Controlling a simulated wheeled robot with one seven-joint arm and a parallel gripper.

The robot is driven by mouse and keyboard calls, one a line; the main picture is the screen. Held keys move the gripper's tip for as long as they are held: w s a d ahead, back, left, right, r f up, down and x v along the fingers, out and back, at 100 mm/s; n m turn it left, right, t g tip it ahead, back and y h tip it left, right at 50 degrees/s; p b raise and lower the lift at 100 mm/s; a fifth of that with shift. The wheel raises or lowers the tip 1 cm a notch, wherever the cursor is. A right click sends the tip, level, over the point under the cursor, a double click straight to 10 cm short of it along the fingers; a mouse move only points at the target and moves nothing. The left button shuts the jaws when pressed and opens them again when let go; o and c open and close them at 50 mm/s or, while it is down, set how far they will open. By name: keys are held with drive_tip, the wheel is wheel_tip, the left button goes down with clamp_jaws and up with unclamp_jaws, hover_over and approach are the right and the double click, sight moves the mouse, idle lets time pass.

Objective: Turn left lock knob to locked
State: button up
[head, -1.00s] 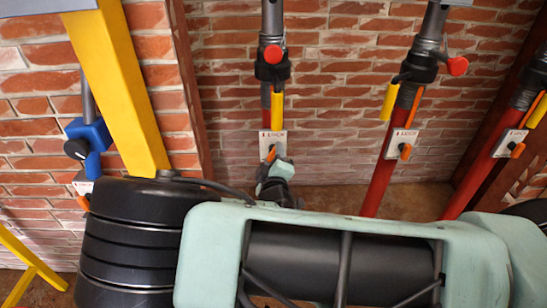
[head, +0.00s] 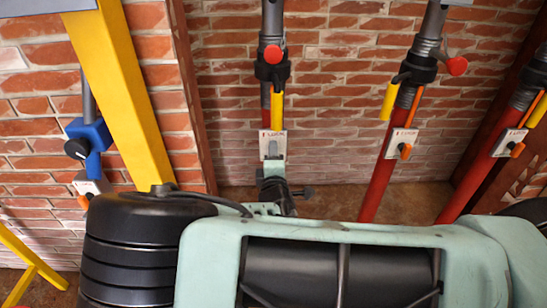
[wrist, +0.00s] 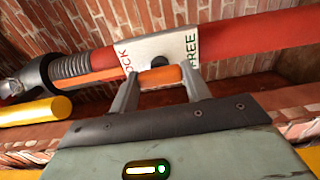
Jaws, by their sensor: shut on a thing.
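The left lock plate (head: 272,137) is on the leftmost red pole (head: 266,117) in the head view. In the wrist view the plate (wrist: 160,50) carries LOCK on the left and FREE on the right. Its orange knob (wrist: 160,77) sits at the plate's edge, below a dark pivot. My gripper (wrist: 161,88) has one finger at each end of the knob and is shut on it. In the head view my gripper (head: 272,160) covers the knob.
Two more red poles stand to the right, with orange knobs (head: 405,151) (head: 516,149). A yellow post (head: 128,90) and a blue clamp (head: 92,137) are at the left. A yellow handle (head: 277,110) hangs above the plate. A brick wall is behind.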

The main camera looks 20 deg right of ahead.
idle(0.3)
drive_tip(key=o, duration=1)
drive_tip(key=shift+s, duration=0.15)
drive_tip(key=v, duration=1.7)
drive_tip(key=shift+b, duration=0.45)
